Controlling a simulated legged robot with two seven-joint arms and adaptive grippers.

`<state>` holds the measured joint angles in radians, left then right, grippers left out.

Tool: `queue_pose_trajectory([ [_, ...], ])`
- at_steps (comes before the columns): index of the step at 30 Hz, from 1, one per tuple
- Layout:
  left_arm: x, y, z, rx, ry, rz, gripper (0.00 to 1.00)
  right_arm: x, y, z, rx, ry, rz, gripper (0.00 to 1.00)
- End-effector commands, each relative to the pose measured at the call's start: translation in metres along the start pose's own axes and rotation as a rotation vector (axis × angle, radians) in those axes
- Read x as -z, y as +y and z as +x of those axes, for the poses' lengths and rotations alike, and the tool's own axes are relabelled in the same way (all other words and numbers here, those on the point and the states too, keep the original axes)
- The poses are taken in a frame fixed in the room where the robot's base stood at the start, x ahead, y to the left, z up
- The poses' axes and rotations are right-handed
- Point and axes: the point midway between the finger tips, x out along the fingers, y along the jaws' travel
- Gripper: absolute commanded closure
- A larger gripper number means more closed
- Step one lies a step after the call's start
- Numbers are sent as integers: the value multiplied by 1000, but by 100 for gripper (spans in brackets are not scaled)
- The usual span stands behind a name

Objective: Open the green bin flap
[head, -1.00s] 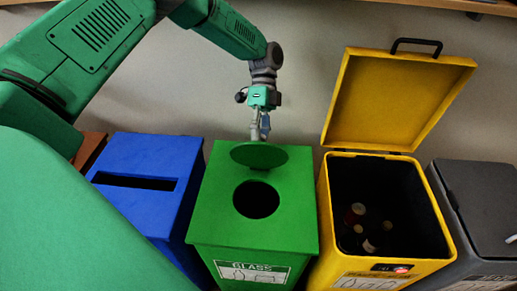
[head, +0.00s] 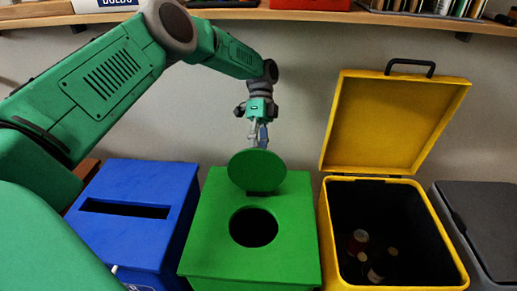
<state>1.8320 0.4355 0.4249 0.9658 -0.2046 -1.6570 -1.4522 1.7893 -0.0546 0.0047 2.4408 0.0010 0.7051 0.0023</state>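The green bin (head: 205,235) stands in the middle of the row. A round dark hole (head: 254,228) in its top is uncovered. Its round green flap (head: 257,170) is tilted up behind the hole, its face towards me. My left gripper (head: 257,137) is just above and behind the flap's upper edge, fingers pointing down. The fingertips are partly hidden by the flap, so I cannot tell whether they touch it or how far they are apart. My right gripper is not in view.
A blue bin (head: 150,185) with a slot stands left of the green bin. A yellow bin (head: 325,235) stands to the right, lid (head: 392,120) raised, several items inside. A grey bin (head: 485,220) is at far right. A shelf (head: 300,15) runs above.

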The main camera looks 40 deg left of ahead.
Motion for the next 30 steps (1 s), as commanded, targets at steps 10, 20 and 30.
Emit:
queue_pose_trajectory([
  [10, -7, -4, 10, 0, -10, -8, 51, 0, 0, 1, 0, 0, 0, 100],
  [20, -5, -2, 8, 2, -6, -6, 51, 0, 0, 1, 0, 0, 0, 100],
  [30, 3, 15, 12, 0, -3, -4, 51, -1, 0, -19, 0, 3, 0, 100],
])
